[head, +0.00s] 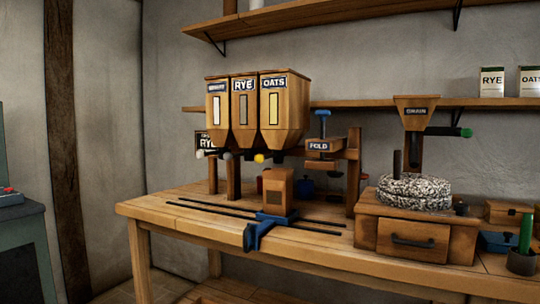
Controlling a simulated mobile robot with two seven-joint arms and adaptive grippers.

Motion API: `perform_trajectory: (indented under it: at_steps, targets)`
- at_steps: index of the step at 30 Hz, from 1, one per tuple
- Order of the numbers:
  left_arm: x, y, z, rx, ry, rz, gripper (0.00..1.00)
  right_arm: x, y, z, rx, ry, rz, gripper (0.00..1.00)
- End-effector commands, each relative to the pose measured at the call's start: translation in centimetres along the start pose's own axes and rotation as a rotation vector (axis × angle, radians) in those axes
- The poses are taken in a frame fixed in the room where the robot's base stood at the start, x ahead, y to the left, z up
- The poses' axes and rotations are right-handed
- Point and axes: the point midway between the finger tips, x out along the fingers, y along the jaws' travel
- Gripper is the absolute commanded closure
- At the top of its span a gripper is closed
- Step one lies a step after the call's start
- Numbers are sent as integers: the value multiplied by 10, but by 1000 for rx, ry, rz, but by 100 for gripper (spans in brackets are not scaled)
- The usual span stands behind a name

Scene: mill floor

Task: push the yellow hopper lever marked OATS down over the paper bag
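The OATS hopper (285,115) is the rightmost of three wooden hoppers above the bench. The yellow lever knob (259,158) shows below the hoppers, near the lower left of the OATS hopper; its arm is hard to make out. A brown paper bag (278,190) stands upright on a blue carriage (264,230) on the bench rails, roughly below the OATS hopper. Whether it is exactly under the spout I cannot tell. Neither of my grippers is in view.
The RYE hopper (243,118) and a third hopper (216,112) stand left of OATS, with a white lever knob (200,154). Right are the FOLD press (322,146) and a stone mill (412,192). The bench's left front (180,215) is clear.

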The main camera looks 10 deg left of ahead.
Motion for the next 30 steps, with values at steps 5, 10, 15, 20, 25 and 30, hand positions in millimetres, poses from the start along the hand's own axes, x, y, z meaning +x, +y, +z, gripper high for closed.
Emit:
perform_trajectory:
  at_steps: [5,10,15,20,25,30]
  targets:
    - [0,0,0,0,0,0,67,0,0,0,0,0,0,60]
    - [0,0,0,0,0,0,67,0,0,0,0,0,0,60]
    - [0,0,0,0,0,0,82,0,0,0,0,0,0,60]
    - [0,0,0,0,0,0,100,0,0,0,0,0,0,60]
    - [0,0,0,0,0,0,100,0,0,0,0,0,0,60]
    - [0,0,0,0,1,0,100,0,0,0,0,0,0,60]
